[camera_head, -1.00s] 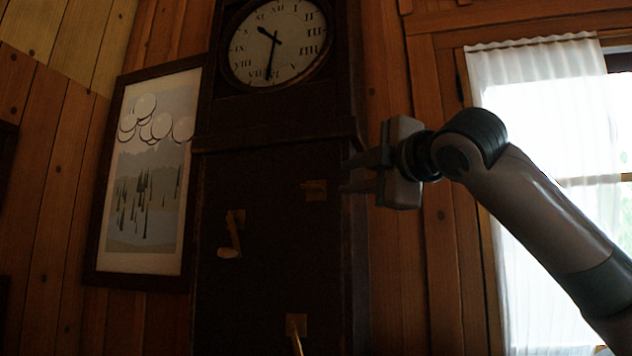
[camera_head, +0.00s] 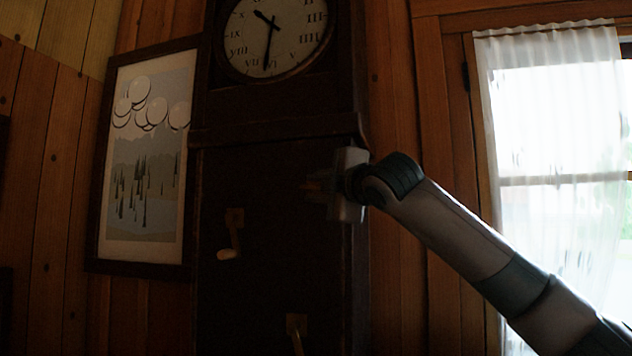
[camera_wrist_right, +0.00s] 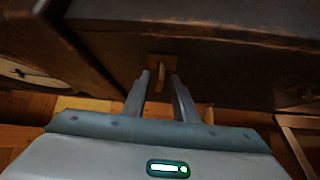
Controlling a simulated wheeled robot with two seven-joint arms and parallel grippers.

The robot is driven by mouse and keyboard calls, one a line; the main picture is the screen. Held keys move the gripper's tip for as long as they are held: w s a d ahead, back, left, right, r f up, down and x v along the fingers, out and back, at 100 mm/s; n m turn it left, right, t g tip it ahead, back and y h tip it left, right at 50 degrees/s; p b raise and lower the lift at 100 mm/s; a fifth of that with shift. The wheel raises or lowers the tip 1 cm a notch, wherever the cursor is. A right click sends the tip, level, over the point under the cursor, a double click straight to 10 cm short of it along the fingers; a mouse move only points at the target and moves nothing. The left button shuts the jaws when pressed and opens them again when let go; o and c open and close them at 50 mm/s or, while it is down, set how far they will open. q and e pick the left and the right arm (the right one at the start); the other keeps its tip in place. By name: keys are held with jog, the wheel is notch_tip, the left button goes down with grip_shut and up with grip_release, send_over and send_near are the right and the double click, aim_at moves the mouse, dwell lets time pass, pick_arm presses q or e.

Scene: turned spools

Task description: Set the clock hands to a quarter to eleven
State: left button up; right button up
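The clock dial (camera_head: 277,35) is at the top of a tall dark case, its top cut off. Its short hand (camera_head: 262,17) points upper left, between X and XI. Its long hand (camera_head: 269,47) points down, near VI. A crank with a pale knob (camera_head: 229,253) is on the case's left, and a brass fitting (camera_head: 297,325) is lower down. My right gripper (camera_head: 318,186) is at the upper right fitting, largely hiding it. In the wrist view its fingers (camera_wrist_right: 160,77) are apart, with this brass fitting (camera_wrist_right: 162,62) between and just beyond their tips; contact is unclear. My left gripper is not in view.
A framed picture (camera_head: 146,155) hangs left of the clock on the wood wall. A window with a white curtain (camera_head: 550,110) is on the right. The case's jutting ledge (camera_head: 275,128) lies above my right gripper.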

jog(key=shift+c, duration=0.6)
grip_shut()
jog(key=shift+f, duration=0.1)
